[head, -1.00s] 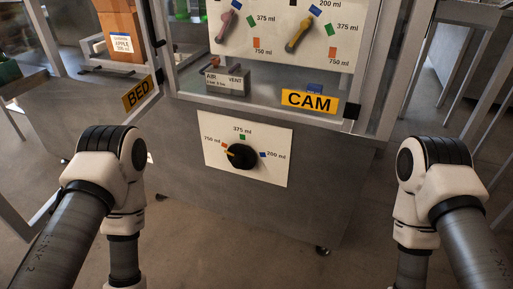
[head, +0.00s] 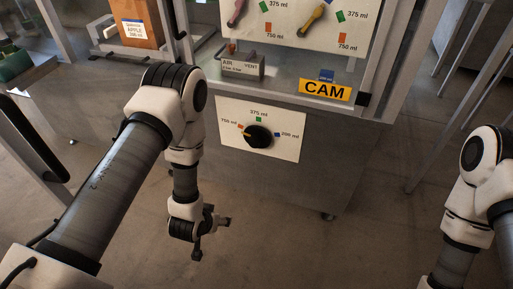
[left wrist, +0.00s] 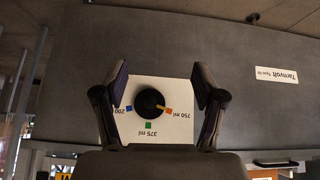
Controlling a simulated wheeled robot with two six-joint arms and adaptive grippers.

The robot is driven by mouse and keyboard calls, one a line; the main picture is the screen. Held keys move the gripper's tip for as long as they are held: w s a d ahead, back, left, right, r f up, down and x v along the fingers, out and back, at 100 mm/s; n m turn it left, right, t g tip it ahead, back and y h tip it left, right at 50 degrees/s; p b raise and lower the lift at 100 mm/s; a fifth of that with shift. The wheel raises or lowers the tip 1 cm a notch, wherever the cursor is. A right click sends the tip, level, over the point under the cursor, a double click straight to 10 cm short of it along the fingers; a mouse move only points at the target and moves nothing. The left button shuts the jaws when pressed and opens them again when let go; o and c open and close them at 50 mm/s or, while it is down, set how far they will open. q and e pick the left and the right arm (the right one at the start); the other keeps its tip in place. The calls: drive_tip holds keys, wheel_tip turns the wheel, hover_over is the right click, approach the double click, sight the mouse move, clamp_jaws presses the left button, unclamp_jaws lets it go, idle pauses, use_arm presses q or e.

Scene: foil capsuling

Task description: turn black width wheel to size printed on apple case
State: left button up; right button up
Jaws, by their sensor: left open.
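The black width wheel (head: 258,136) is on a white plate (head: 289,151) on the front of the grey machine. Its yellow pointer faces the orange 750 ml mark; green 375 ml and blue 200 ml marks follow around it. The apple case (head: 145,12) is a brown box at upper left, with a label reading APPLE and seemingly 200 ml. My left gripper (head: 213,238) is open and empty, below and left of the wheel. In the left wrist view the wheel (left wrist: 149,103) shows upside down between the open fingers, apart from them. My right gripper is out of view.
A clear-walled cabinet with a yellow CAM sign (head: 326,90) is above the wheel plate. It holds an AIR VENT block (head: 243,67) and two levers with size marks. Floor in front of the machine is clear.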

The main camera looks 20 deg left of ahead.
use_arm(q)
drive_tip(key=w+f+t+b, duration=0.25)
drive_tip(key=w+b, duration=0.25)
drive_tip(key=w, duration=0.5)
drive_tip(key=t+b, duration=0.9)
drive_tip(key=b, duration=1.2)
approach(253, 145)
drive_tip(key=w, duration=0.4)
drive_tip(key=shift+m+h, duration=0.3)
drive_tip(key=shift+h, duration=0.1)
drive_tip(key=w+b, duration=0.2)
drive_tip(key=w, duration=0.4)
drive_tip(key=shift+w+d+r, duration=0.1)
drive_tip(key=shift+w, duration=0.15)
drive_tip(key=shift+w+r, duration=0.1)
drive_tip(key=shift+w, duration=0.2)
drive_tip(key=c, duration=1.1)
